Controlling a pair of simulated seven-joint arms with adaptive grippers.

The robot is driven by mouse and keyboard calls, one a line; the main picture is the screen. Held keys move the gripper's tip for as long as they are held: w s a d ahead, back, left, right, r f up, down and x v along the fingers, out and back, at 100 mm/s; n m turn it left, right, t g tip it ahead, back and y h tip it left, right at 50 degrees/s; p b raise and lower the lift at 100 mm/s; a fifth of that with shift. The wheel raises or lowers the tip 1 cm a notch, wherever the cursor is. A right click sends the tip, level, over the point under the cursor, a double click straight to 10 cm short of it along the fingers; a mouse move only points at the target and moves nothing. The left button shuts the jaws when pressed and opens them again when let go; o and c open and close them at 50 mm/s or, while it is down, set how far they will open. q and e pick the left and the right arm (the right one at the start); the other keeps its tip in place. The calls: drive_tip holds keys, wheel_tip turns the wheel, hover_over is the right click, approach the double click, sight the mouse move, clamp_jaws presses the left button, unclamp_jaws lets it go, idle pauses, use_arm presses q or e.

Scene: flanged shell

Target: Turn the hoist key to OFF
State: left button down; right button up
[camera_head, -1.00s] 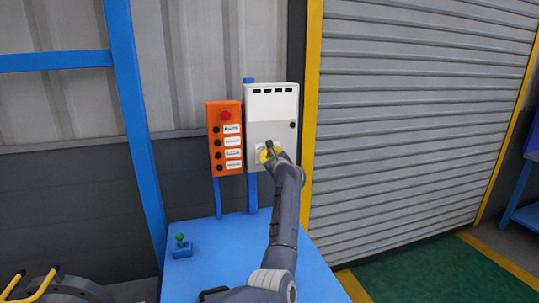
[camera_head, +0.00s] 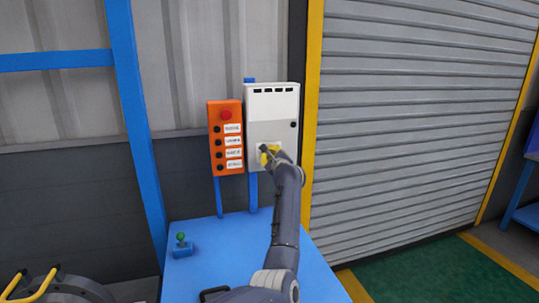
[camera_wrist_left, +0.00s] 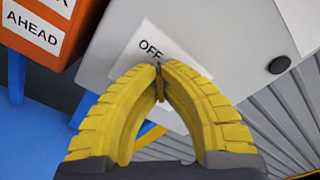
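The hoist key (camera_wrist_left: 160,84) is a thin brass-coloured piece on a white label plate (camera_wrist_left: 150,45) of the grey-white box (camera_head: 272,110). My left gripper (camera_wrist_left: 163,68) has yellow ribbed fingers that meet at their tips around the key; it also shows against the box in the head view (camera_head: 266,154). An "OFF" mark (camera_wrist_left: 150,47) is readable just above and left of the fingertips. A second marking below, between the fingers, is partly hidden. The fingers cover most of the key's base. My right gripper is not in view.
An orange button station (camera_head: 226,140) with a red button stands just left of the box. A small joystick with a green knob (camera_head: 181,241) sits on the blue table (camera_head: 215,252). A shutter door (camera_head: 410,120) is to the right.

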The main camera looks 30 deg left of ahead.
use_arm(q)
drive_tip(key=c, duration=1.6)
unclamp_jaws()
drive_tip(key=v, duration=1.2)
